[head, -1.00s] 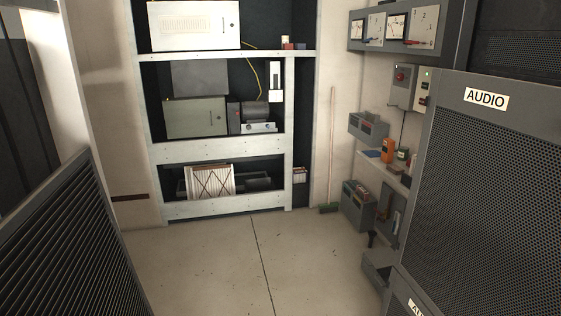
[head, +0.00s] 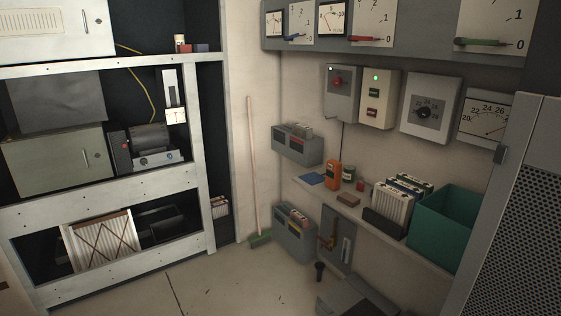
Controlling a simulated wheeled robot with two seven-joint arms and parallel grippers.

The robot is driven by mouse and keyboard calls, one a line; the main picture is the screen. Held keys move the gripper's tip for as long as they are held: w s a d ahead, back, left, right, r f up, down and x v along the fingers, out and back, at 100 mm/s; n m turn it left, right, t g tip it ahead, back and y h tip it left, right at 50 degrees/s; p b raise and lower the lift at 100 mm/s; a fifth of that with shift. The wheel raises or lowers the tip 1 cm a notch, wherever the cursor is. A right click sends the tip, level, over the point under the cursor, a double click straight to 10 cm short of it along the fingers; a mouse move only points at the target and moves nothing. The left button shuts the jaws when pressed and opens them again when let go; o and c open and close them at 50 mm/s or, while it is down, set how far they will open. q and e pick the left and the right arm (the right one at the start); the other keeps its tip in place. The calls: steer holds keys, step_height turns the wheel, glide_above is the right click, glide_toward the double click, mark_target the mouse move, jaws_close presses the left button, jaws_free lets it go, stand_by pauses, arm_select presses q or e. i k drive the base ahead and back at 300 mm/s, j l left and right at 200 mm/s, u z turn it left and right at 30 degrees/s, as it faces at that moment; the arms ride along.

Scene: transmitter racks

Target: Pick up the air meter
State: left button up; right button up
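An orange handheld device (head: 332,174) stands upright on the wall shelf at right of centre. It looks like the air meter, but it is too small to read any marking. A dark can with an orange band (head: 349,173) stands just right of it, and a blue flat pad (head: 313,179) lies to its left. Neither of my grippers is in the head view, and nothing is seen touching the orange device.
The shelf (head: 352,208) also holds a brown block (head: 348,201), white-edged binders or filters (head: 396,203) and a green bin (head: 443,228). A grey box (head: 355,297) stands low below it. A perforated rack (head: 520,210) closes the right side. Floor (head: 215,285) is clear at left centre.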

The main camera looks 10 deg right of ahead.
mark_target(334, 167)
steer(key=i+j+z, duration=0.25)
steer(key=i+z, duration=0.15)
steer(key=i+j+z, duration=0.8)
steer(key=j, duration=0.2)
steer(key=i+j+z, duration=0.25)
steer(key=i+j, duration=0.15)
steer(key=i+j+z, duration=0.25)
steer(key=i+j, duration=0.2)
steer(key=i, duration=0.05)
